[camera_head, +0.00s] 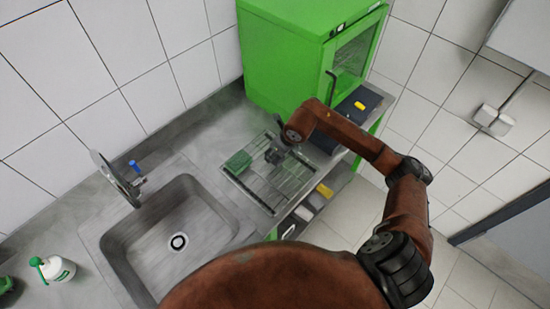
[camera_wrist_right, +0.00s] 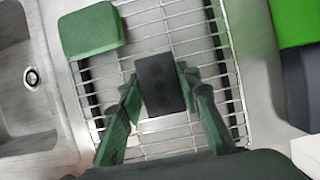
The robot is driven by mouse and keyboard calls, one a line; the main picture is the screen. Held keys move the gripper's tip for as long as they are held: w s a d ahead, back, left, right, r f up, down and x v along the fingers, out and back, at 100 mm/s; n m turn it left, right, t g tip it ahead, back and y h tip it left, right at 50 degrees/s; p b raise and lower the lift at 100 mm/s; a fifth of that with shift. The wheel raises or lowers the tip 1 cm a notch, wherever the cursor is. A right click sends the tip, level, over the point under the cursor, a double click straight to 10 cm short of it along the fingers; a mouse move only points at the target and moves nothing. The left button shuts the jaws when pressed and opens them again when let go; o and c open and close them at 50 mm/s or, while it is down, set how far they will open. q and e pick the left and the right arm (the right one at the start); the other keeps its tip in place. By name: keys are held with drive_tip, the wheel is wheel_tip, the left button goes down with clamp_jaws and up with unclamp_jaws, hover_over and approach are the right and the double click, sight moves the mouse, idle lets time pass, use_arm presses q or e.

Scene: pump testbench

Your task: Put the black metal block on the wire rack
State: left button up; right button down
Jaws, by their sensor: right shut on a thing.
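The black metal block (camera_wrist_right: 160,86) is between the fingers of my right gripper (camera_wrist_right: 160,92) in the right wrist view. The gripper is shut on it, with one green finger on each side. Behind the block are the bars of the wire rack (camera_wrist_right: 193,24). In the head view my right gripper (camera_head: 275,153) is over the wire rack (camera_head: 262,198), which lies on the steel counter beside the sink. I cannot tell whether the block touches the bars. My left gripper is not in view.
A green block (camera_wrist_right: 90,30) lies at a corner of the rack; it also shows in the head view (camera_head: 238,162). The sink (camera_head: 150,243) is to the left. A green cabinet (camera_head: 285,50) stands behind. Bare bars surround the held block.

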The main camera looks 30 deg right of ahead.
sight(275, 159)
drive_tip(key=shift+w+d+f, duration=0.15)
drive_tip(key=shift+w+f, duration=0.1)
drive_tip(key=shift+f, duration=0.15)
drive_tip(key=shift+w+d+f+p, duration=0.15)
drive_tip(key=shift+f+p, duration=0.15)
drive_tip(key=shift+f, duration=1.4)
drive_tip(key=shift+f, duration=0.15)
drive_tip(key=c, duration=1.4)
unclamp_jaws()
drive_tip(key=shift+r, duration=0.45)
drive_tip(key=v, duration=1.1)
drive_tip(key=shift+r+b, duration=0.2)
drive_tip(key=shift+b, duration=0.25)
